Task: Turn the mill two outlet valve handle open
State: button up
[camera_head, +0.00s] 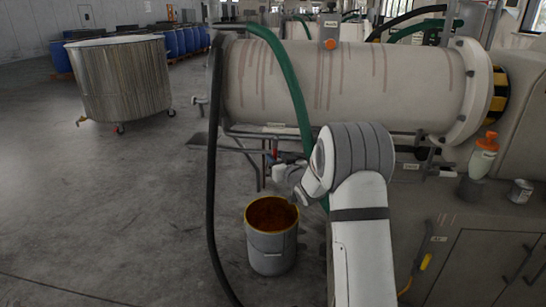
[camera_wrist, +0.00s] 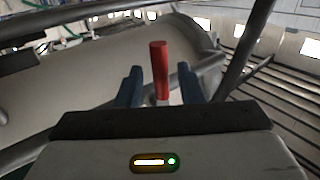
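A red valve handle (camera_wrist: 159,68) stands up between the two blue fingers of my gripper (camera_wrist: 160,72) in the wrist view. A gap shows on each side of it, so my gripper is open and not closed on it. In the head view the red handle (camera_head: 275,148) is a small strip below the pale, streaked mill cylinder (camera_head: 345,80). My gripper (camera_head: 279,164) is right beside it, small and partly hidden by my wrist. I cannot read a mill number, and the valve body is mostly hidden.
A bucket of orange-brown paint (camera_head: 271,250) stands on the floor below. A black hose (camera_head: 211,170) and a green hose (camera_head: 292,80) hang close by. A bottle with an orange top (camera_head: 483,157) stands at right. A wheeled metal vat (camera_head: 120,80) stands back left; floor at left is clear.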

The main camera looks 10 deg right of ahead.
jog(key=shift+x, duration=0.85)
jog(key=shift+c, duration=0.3)
grip_shut()
